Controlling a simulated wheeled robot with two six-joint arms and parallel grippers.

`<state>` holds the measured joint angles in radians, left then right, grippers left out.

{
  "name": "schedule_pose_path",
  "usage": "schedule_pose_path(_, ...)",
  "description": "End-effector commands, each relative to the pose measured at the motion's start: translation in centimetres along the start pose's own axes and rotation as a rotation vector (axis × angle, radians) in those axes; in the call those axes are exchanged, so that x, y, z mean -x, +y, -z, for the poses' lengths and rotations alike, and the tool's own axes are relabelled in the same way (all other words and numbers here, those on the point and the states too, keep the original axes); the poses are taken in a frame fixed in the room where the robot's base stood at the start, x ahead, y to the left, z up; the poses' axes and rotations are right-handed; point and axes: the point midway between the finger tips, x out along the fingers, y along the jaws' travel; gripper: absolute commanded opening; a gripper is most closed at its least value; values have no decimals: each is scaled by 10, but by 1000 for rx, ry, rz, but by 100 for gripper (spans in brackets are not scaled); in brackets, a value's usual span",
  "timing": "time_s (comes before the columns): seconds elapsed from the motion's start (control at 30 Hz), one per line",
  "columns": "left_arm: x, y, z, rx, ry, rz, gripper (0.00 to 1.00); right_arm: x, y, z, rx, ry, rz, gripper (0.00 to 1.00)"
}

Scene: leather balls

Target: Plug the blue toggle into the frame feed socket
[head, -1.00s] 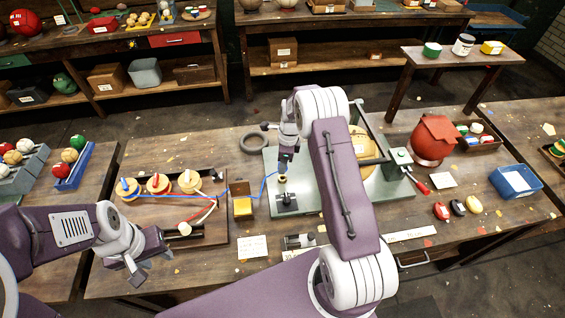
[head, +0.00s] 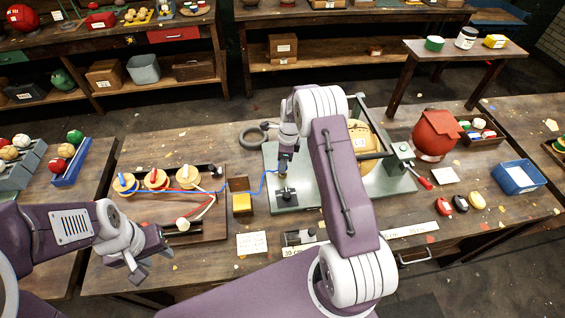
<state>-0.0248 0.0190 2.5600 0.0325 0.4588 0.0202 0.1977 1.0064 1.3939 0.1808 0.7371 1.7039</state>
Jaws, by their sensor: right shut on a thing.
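My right gripper (head: 284,168) is shut on the blue toggle, over the green base plate (head: 308,200). The toggle is mostly hidden by the fingers; its blue cable (head: 262,186) runs left from them. The frame feed socket (head: 284,193), a dark fitting on the plate, is directly below the fingertips. I cannot tell whether the toggle is inside it or just above. My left gripper (head: 147,262) is open and empty over the table's front left, in front of the wooden reel board (head: 215,226).
Reels with blue, red and white cords (head: 155,180) stand on the board. A yellow block (head: 242,202) sits beside the cable. A round frame (head: 372,150), a red-handled clamp (head: 408,160) and a red ball (head: 434,140) are right of my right arm. A dark ring (head: 252,137) lies behind.

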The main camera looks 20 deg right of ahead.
Motion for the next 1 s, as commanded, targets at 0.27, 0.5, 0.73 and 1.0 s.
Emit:
schedule_pose_path(0.27, -3, 0, 0, 0, 0, 0, 39, -5, 0, 1, 0, 0, 1, 0)
schedule_pose_path(0.5, -5, 0, 0, 0, 0, 0, 39, -9, 0, 1, 0, 0, 1, 0)
schedule_pose_path(0.73, -5, 0, 0, 0, 0, 0, 39, -9, 0, 1, 0, 0, 1, 0)
schedule_pose_path(1.0, -6, 0, -1, 0, 0, 0, 39, -11, 0, 1, 0, 0, 1, 0)
